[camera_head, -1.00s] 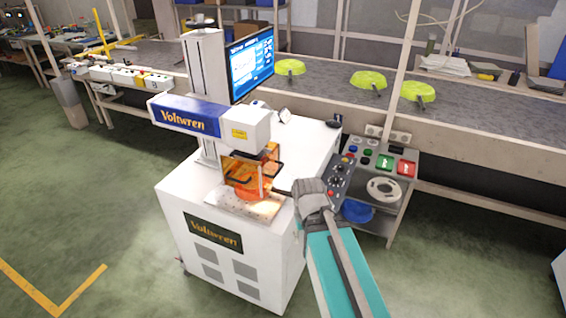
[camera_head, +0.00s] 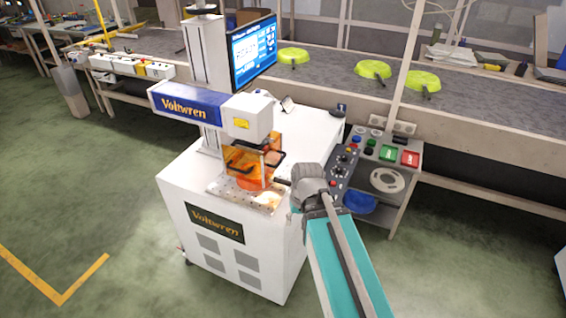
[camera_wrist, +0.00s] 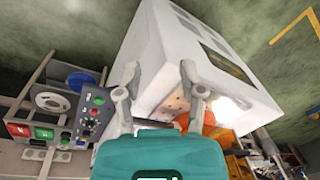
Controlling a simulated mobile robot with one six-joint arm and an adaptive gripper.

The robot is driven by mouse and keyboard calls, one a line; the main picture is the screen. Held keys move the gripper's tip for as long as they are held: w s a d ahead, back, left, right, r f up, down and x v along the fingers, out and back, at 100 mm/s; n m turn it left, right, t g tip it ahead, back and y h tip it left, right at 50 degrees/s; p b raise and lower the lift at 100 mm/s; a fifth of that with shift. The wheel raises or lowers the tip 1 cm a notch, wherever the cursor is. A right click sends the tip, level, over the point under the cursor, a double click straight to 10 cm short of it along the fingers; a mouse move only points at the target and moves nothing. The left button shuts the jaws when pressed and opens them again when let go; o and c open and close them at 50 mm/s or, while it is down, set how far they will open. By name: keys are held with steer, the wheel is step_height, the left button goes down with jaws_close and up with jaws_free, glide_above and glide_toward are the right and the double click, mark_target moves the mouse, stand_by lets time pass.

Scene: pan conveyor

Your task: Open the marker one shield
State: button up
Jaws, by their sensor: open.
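The marker (camera_head: 217,225) is a white cabinet with a blue-and-white Voltwren head (camera_head: 190,106) above its bed. Its shield (camera_head: 262,160), orange and see-through with dark frame edges, stands below the head over the perforated bed (camera_head: 228,194). A round orange object (camera_head: 254,183) sits low behind or at the shield. My gripper (camera_wrist: 158,72) is open, its two fingers spread with nothing visibly between them. In the head view it is just right of the bed, its fingertips mostly hidden by the wrist. An orange part (camera_wrist: 237,165) shows at the lower right of the wrist view.
A control panel (camera_head: 345,165) with knobs and buttons is close right of my gripper. A side shelf holds a white reel (camera_head: 388,180) and a blue reel (camera_head: 358,203). Yellow-green pans (camera_head: 373,69) lie on the conveyor behind. A monitor (camera_head: 252,52) stands beside the marker column. Floor at left is clear.

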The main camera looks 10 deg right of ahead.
steer(key=w+f+m+t+y+b, duration=0.1)
steer(key=w+f+y+b, duration=0.15)
steer(key=w, duration=0.25)
steer(key=m+t+y+b, duration=0.6)
steer(key=t+y+b, duration=0.1)
steer(key=t+y, duration=0.15)
glide_toward(281, 160)
steer(key=s+d, duration=0.2)
steer(key=d, duration=0.1)
steer(key=shift+w+d+r+g, duration=0.15)
steer(key=shift+d+r+g, duration=0.05)
steer(key=shift+g, duration=0.05)
steer(key=shift+w+a, duration=0.1)
steer(key=shift+a, duration=0.05)
steer(key=b+x, duration=0.3)
steer(key=x, duration=1)
steer(key=shift+w+a, duration=0.1)
steer(key=shift+a, duration=0.15)
jaws_close()
